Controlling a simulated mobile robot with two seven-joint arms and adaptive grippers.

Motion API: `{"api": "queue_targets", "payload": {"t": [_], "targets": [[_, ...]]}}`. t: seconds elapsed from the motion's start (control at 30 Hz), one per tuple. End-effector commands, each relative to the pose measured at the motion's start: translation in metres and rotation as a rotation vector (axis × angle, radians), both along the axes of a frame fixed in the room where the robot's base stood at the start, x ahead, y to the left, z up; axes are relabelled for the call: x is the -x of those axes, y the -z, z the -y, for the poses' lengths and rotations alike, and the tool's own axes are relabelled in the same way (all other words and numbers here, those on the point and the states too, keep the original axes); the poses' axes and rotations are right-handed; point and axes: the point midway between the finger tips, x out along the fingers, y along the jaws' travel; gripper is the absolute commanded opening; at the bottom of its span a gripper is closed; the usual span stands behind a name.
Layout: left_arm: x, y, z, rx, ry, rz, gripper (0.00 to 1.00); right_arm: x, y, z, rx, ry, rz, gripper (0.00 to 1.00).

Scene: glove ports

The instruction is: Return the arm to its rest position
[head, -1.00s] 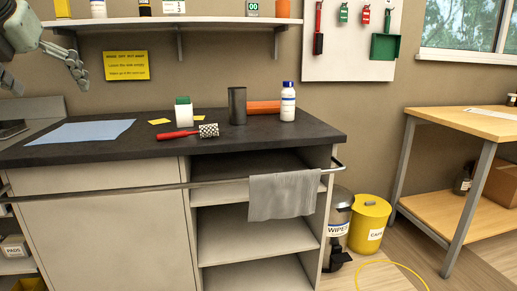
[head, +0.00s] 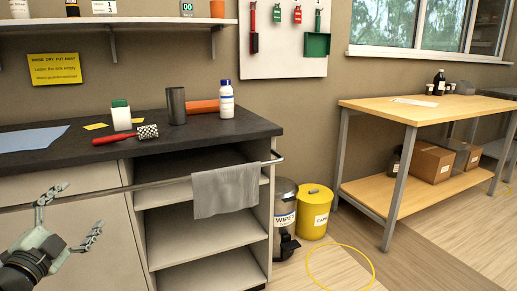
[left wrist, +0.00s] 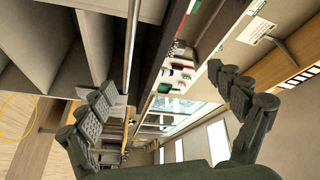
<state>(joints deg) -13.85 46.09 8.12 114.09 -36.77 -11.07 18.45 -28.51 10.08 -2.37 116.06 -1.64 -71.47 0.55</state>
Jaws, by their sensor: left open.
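My left gripper (head: 68,220) is at the lower left of the head view, in front of the cabinet (head: 85,230) and below the counter rail. Its two fingers are spread with nothing between them. In the left wrist view the open fingers (left wrist: 165,95) frame the rail, the counter edge and the wall beyond. My right gripper is in neither view.
A grey towel (head: 226,190) hangs on the rail (head: 150,185). A yellow bin (head: 314,212) and yellow hoop (head: 340,267) are on the floor.

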Motion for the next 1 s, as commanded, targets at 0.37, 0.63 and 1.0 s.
{"api": "queue_targets", "payload": {"t": [0.37,0.63,1.0], "targets": [[0.113,0.264,0.007,0.524,-0.503,-0.588,0.93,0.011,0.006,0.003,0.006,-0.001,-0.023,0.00],[0.228,0.378,0.095,0.725,-0.658,-1.048,0.93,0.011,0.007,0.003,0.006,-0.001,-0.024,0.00],[0.267,0.401,0.131,0.776,-0.680,-1.205,0.93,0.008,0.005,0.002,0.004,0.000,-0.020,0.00]]}}
